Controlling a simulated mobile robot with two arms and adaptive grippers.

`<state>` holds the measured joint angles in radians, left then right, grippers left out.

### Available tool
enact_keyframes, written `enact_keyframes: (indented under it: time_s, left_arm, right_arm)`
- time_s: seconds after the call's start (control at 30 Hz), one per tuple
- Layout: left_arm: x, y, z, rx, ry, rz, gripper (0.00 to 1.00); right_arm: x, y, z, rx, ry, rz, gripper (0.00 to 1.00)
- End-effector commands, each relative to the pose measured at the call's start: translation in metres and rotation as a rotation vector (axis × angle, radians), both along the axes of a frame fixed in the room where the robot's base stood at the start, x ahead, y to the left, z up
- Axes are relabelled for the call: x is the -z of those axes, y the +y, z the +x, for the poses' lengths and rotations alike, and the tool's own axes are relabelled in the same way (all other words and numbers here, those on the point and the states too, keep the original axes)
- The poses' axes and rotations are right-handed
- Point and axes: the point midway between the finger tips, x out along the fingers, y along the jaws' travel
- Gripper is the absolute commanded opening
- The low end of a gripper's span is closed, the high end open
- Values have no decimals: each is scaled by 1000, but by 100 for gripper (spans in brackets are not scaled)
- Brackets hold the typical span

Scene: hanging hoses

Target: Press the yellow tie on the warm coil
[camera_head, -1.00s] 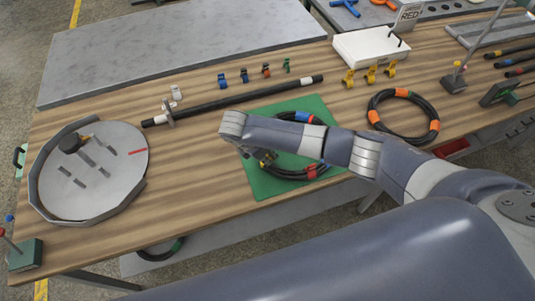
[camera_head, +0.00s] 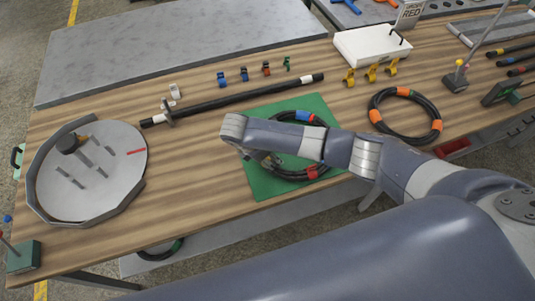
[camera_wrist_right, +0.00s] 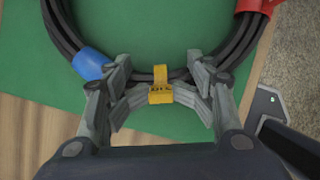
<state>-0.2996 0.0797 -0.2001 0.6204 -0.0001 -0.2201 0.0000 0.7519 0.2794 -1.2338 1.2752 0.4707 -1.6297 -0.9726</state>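A dark coil (camera_head: 290,176) lies on a green mat (camera_head: 262,187), partly hidden by my right arm. It carries a blue tie (camera_head: 303,115) and a red tie (camera_head: 313,171). In the right wrist view, a yellow tie (camera_wrist_right: 160,86) wraps the near side of the coil (camera_wrist_right: 62,32), with the blue tie (camera_wrist_right: 92,66) to its left and the red tie (camera_wrist_right: 256,6) at upper right. My right gripper (camera_wrist_right: 160,75) is open, with its fingers apart on either side of the yellow tie. Contact is hard to tell. My left gripper is out of view.
A second coil with orange ties (camera_head: 404,91) lies right of the mat. Yellow clips (camera_head: 370,73) and a white box (camera_head: 372,45) stand behind. A black rod (camera_head: 240,98) lies behind the mat. A round grey tray (camera_head: 92,185) is at left, with bare wood between.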

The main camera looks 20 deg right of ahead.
Motion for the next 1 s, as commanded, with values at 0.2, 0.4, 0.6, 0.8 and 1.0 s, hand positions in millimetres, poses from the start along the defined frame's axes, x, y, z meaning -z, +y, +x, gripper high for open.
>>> enact_keyframes:
  time_s: [0.2,0.4,0.6,0.8,1.0]
  left_arm:
    - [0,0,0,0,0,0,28]
    - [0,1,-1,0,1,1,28]
    - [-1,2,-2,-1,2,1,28]
    - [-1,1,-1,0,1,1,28]
    - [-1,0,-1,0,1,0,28]
  right_arm:
    - [3,2,-5,-3,11,5,40]
    - [2,3,-4,-3,10,5,40]
    - [-11,8,-4,-4,6,7,40]
    - [-50,23,-8,-5,3,7,40]
    - [-87,37,-14,-4,1,5,40]
